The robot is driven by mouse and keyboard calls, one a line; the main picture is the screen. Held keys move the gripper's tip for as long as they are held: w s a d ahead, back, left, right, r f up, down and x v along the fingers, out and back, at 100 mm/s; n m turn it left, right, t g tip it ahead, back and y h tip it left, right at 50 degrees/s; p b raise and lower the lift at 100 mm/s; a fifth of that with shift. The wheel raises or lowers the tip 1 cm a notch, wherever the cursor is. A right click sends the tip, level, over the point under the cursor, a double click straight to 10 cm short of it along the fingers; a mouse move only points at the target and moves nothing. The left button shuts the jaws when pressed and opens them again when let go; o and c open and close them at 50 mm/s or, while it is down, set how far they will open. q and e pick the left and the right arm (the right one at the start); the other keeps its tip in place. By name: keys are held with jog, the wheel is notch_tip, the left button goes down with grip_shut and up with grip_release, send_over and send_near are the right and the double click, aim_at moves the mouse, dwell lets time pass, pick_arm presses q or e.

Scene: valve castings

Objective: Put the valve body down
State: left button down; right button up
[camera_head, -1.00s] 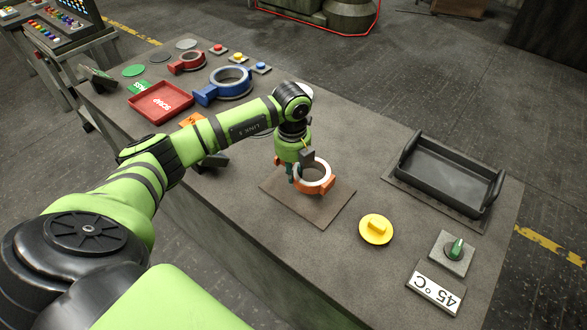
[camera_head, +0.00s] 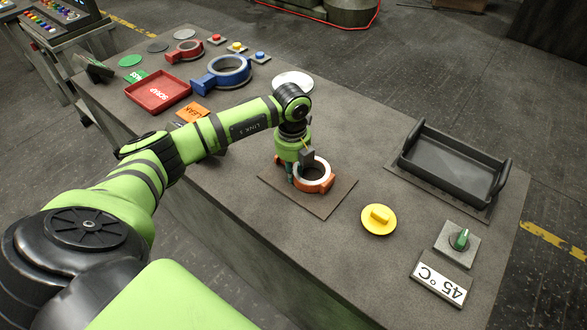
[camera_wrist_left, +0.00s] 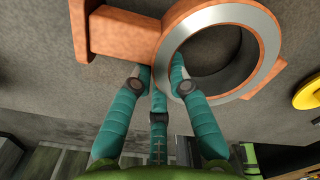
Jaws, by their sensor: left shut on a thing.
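The valve body (camera_head: 318,187) is an orange ring with a pale machined top face and a short side neck. In the head view it is over a brown square mat (camera_head: 325,207) on the grey bench; I cannot tell whether it touches the mat. My left gripper (camera_head: 295,172) points down at the ring's left side and is shut on it. In the left wrist view the teal fingers (camera_wrist_left: 162,82) grip the near wall of the valve body (camera_wrist_left: 262,75), whose neck extends left. My right gripper is not in view.
A black tray (camera_head: 450,172) stands to the right. A red scrap tray (camera_head: 158,93) and a blue ring part (camera_head: 228,72) lie at the back left.

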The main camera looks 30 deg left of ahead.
pick_arm(q)
jog(key=shift+w, duration=0.15)
jog(key=c, duration=1.1)
grip_release()
jog(key=shift+s+f, duration=0.2)
jog(key=shift+s, duration=0.05)
notch_tip(320, 180, up, 12)
jog(key=shift+r, duration=0.2)
